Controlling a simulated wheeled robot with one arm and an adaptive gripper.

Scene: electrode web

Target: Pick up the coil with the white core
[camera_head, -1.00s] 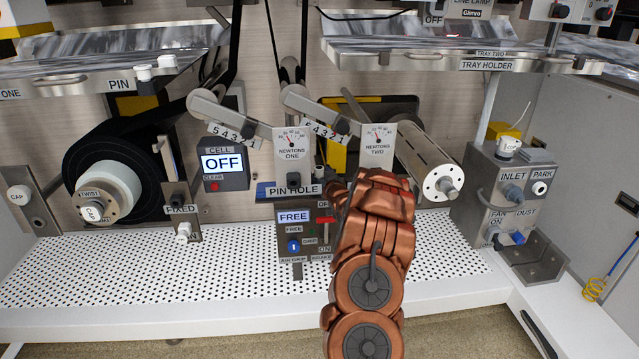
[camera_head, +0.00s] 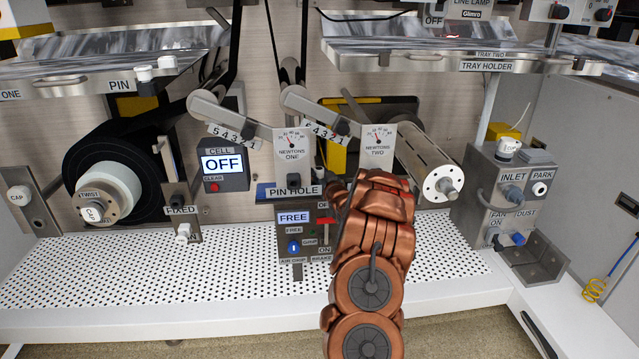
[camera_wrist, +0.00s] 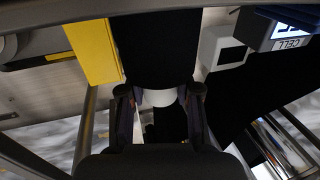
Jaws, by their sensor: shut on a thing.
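In the wrist view my gripper (camera_wrist: 160,108) is shut on the white core (camera_wrist: 159,98) of a black coil (camera_wrist: 155,48). The white part shows as a short stub between the two fingers, with the wide black body beyond it. In the head view my copper-coloured arm hides the gripper and the held coil. Another black coil (camera_head: 88,158) with a white centre (camera_head: 112,184) sits on the left spindle, by the TWIST cap.
A bare metal spindle (camera_head: 424,160) stands on the right. Two tension arms with NEWTONS dials (camera_head: 293,143) and the PIN HOLE control box (camera_head: 293,240) are near my arm. The CELL box (camera_head: 222,162) reads OFF. The perforated bench (camera_head: 130,265) is largely clear.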

